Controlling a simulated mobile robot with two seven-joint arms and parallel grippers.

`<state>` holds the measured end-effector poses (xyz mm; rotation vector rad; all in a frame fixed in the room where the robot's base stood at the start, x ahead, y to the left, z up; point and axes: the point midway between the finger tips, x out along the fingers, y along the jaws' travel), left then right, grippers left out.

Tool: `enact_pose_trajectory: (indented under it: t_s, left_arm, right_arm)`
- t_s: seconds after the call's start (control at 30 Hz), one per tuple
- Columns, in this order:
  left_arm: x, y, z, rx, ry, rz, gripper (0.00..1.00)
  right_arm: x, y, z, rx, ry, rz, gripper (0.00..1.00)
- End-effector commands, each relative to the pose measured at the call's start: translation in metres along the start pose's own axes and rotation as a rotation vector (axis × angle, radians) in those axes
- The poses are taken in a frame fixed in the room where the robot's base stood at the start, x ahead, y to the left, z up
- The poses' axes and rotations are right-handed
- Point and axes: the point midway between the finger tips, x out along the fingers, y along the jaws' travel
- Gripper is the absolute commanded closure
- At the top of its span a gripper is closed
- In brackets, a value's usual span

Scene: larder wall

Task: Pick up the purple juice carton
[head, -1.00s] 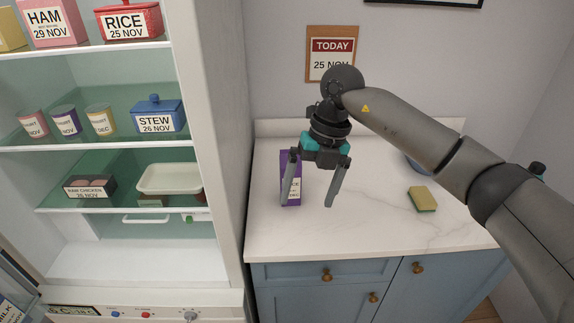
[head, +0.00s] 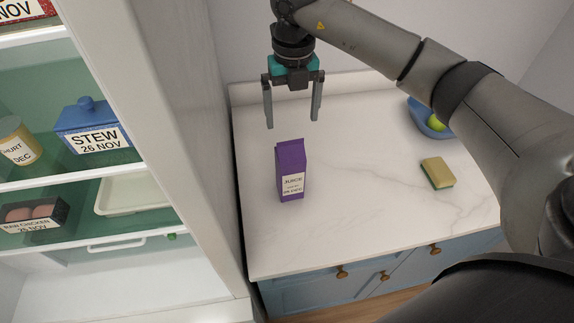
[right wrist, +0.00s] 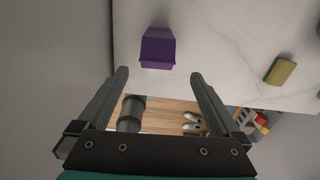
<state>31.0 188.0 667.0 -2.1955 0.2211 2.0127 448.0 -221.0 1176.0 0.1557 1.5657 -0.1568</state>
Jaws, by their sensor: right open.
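The purple juice carton (head: 291,171) stands upright on the white marble counter (head: 350,180), with a white label reading JUICE on its front. My right gripper (head: 293,125) is open and empty, its fingers pointing down. In the head view it shows just above the carton's top, apart from it. In the right wrist view the carton (right wrist: 158,48) shows from above, beyond the fingertips of the gripper (right wrist: 160,75) and not between them. My left gripper is not in view.
A yellow and green sponge (head: 437,173) lies on the counter to the right. A blue bowl (head: 425,125) with a green fruit stands behind it. The open fridge's side wall (head: 190,130) rises left of the counter, and its shelves hold a blue stew pot (head: 92,126).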

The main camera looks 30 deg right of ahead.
Motion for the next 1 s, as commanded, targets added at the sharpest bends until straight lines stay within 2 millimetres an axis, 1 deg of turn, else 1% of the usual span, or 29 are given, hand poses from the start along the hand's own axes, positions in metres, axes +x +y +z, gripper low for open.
enact_pose_trajectory:
  t_s: [0.03, 0.1, 0.2, 0.3, 0.53, 0.7, 0.8, 0.9, 1.0]
  left_arm:
    - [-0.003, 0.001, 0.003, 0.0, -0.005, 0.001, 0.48]
    - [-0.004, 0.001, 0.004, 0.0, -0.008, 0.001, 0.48]
    - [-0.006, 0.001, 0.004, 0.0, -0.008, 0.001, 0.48]
    - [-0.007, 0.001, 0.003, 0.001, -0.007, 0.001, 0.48]
    - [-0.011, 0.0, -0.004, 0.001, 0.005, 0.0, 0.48]
    - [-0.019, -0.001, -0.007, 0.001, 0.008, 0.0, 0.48]
    - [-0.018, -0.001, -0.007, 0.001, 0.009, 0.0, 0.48]
    - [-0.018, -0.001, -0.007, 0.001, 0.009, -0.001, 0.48]
    - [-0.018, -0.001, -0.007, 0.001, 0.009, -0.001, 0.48]
  right_arm:
    - [0.012, 0.0, -0.001, 0.001, 0.006, -0.001, 0.0]
    - [0.027, 0.0, -0.001, 0.001, 0.006, 0.0, 0.0]
    - [0.045, 0.001, -0.001, -0.001, 0.004, 0.0, 0.0]
    - [0.059, 0.001, -0.001, 0.001, 0.003, 0.0, 0.0]
    - [0.074, 0.001, -0.001, 0.0, 0.002, 0.0, 0.0]
    - [0.1, 0.005, -0.004, 0.001, 0.004, 0.001, 0.0]
    - [0.112, 0.005, -0.003, 0.0, 0.001, 0.001, 0.0]
    - [0.118, 0.004, -0.003, 0.0, 0.001, 0.0, 0.0]
    - [0.119, 0.004, -0.003, 0.0, 0.0, 0.001, 0.0]
